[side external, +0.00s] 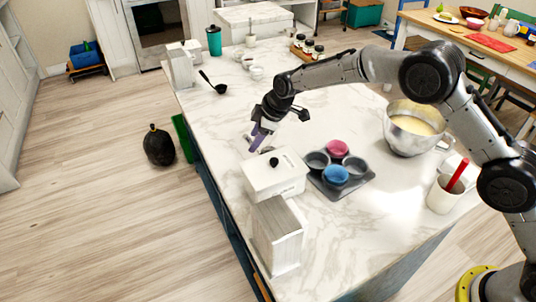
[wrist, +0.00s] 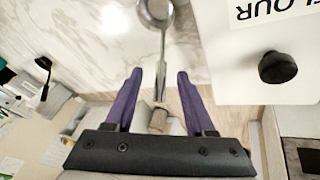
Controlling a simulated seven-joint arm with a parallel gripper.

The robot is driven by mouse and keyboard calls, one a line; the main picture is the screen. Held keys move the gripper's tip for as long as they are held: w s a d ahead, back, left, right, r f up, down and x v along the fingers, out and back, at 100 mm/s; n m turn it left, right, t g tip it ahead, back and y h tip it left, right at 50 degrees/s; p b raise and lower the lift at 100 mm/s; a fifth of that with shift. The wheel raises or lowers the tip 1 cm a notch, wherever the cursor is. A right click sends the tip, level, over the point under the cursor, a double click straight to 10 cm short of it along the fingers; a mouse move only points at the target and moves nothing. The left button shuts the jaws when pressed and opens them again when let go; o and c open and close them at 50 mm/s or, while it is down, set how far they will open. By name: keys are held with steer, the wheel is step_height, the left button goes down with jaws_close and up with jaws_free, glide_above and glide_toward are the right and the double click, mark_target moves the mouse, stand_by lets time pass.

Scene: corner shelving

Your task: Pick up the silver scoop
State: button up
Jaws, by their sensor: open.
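The silver scoop (wrist: 155,12) shows at the top of the wrist view, bowl up and handle running down between my fingers. My gripper (wrist: 160,82) is open, with one purple finger on each side of the handle; I see no clear contact. In the side view my gripper (side external: 258,137) points down low over the marble counter, just behind the white canister, and the scoop is hard to make out there.
The white flour canister (side external: 274,179) with a black knob stands close beside my gripper, at the right in the wrist view (wrist: 240,75). A muffin tin (side external: 357,187) with cups and a metal mixing bowl (side external: 400,140) stand to the right. A black ladle (side external: 213,83) lies farther back.

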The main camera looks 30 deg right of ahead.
steer(key=shift+x, duration=1.9)
steer(key=shift+s+d, duration=0.15)
jaws_close()
